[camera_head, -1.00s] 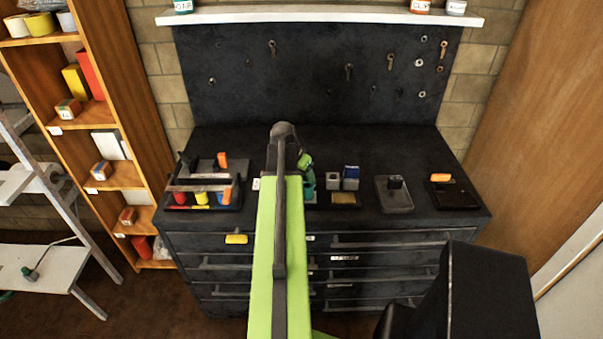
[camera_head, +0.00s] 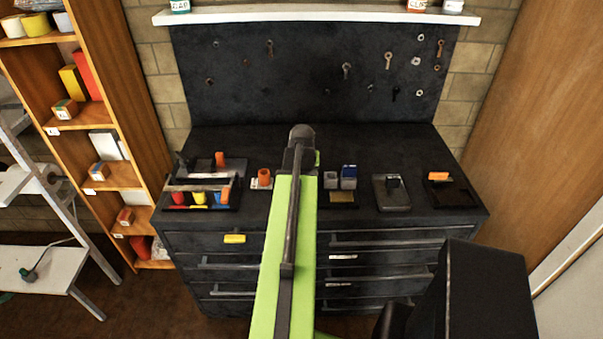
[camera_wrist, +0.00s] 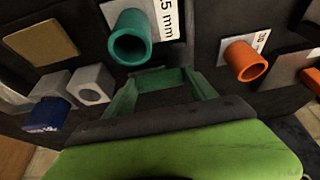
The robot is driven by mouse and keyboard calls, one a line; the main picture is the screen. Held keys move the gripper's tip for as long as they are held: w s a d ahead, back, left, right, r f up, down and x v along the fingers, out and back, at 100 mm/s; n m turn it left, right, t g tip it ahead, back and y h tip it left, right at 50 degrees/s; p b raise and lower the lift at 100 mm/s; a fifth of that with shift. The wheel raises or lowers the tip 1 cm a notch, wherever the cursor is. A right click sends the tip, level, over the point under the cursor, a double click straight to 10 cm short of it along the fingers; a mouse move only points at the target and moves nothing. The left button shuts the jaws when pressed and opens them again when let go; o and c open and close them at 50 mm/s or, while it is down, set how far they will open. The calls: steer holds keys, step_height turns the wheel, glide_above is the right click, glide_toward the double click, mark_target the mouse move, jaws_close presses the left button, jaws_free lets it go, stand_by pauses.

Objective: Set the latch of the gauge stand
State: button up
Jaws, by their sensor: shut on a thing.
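My gripper (camera_wrist: 165,80) shows in the wrist view as two green fingers with a green crosspiece between their ends. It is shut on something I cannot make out. A teal tube (camera_wrist: 128,42) is just beyond the fingers, apart from them, beside a white label reading "5 mm". In the head view my arm hides this tube and most of the gripper. No part is clearly a latch.
An orange tube (camera_wrist: 243,62) with a label is right of the fingers. Grey square tubes (camera_wrist: 92,86) and a blue block (camera_wrist: 46,115) are left. A divided tray (camera_head: 229,201) of coloured parts stands at the bench's left. The rear of the bench top (camera_head: 390,145) is clear.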

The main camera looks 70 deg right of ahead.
steer(key=shift+w, duration=0.1)
stand_by(0.4)
steer(key=o, duration=1.1)
steer(key=shift+r, duration=0.1)
steer(key=p+v, duration=1.6)
steer(key=v, duration=0.1)
steer(key=shift+a+r, duration=0.1)
steer(key=shift+r, duration=0.1)
